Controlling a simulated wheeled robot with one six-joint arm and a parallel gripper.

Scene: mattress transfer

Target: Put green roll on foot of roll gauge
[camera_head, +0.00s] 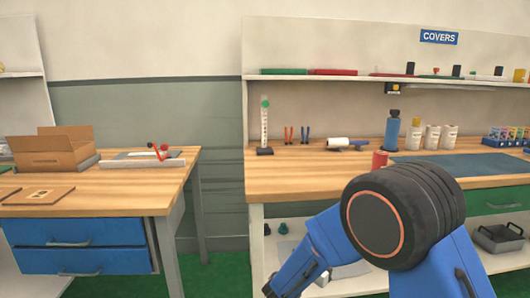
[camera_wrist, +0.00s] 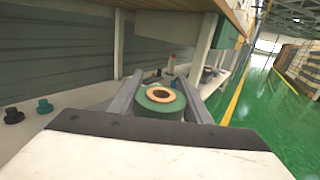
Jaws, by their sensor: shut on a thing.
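The green roll (camera_wrist: 160,97), with a tan core, sits between the two fingers of my gripper (camera_wrist: 161,82) in the wrist view. The gripper is shut on it, at about lower-shelf height. I cannot tell whether the roll touches the shelf. In the head view the roll and fingertips are not visible; my arm reaches down to the lower left. What looks like the roll gauge, a white upright scale (camera_head: 265,124) with a green top, stands on the workbench. Its dark foot (camera_head: 265,151) is on the benchtop near the left end, apart from the roll.
The workbench (camera_head: 300,169) overhangs the lower shelf (camera_wrist: 82,108). Teal (camera_wrist: 44,106) and dark (camera_wrist: 13,115) pieces lie on that shelf. Red and blue tools (camera_head: 296,135), a white roll (camera_head: 339,142) and a red spool (camera_head: 380,160) are right of the gauge. The benchtop before the gauge is clear.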

